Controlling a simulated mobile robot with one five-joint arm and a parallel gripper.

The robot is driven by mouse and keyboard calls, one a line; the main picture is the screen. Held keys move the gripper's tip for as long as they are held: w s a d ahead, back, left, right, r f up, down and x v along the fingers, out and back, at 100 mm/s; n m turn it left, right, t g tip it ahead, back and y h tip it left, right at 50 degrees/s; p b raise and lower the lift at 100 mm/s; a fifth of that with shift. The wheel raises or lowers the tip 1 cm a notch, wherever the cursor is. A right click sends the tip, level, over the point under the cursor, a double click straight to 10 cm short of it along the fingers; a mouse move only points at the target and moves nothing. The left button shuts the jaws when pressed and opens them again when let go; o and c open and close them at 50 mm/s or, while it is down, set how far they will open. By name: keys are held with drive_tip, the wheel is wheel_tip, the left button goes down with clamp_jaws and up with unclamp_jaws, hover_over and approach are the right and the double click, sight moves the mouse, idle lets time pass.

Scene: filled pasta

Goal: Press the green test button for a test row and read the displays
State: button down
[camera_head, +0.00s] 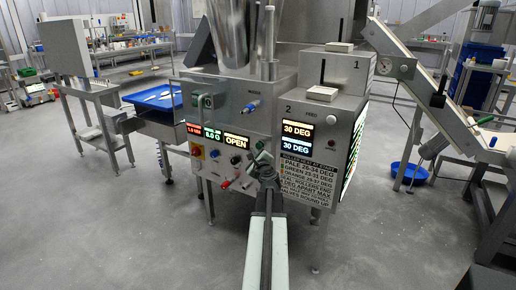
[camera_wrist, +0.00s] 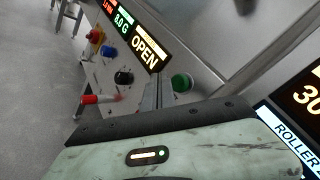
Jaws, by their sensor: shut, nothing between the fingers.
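The green button (camera_wrist: 182,83) sits on the steel control panel in the wrist view, just beyond my gripper's dark front edge. My gripper (camera_head: 265,163) is shut and empty, close in front of the panel's lower right. Whether it touches the button cannot be told. The OPEN display (camera_head: 236,139) is lit, and it also shows in the wrist view (camera_wrist: 145,53). Left of it, a green display (camera_head: 212,134) reads about 8.0 G, and a small red display (camera_head: 194,129) reads about 1.0 MM. Two displays on the right box both read 30 DEG, upper (camera_head: 297,131) and lower (camera_head: 296,146).
A red-and-yellow stop button (camera_head: 197,152), a blue knob (camera_wrist: 109,51), a black knob (camera_wrist: 124,77) and a red-tipped lever (camera_wrist: 90,99) crowd the panel. A printed rule plate (camera_head: 305,180) hangs on the right. A blue tray (camera_head: 155,97) stands left, a sloping conveyor (camera_head: 425,85) right.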

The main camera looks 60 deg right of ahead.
drive_tip(key=shift+d, duration=0.85)
idle(1.3)
drive_tip(key=shift+d, duration=0.4)
drive_tip(key=shift+d, duration=0.4)
idle(0.5)
idle(0.3)
drive_tip(key=shift+a, duration=0.85)
drive_tip(key=a, duration=0.5)
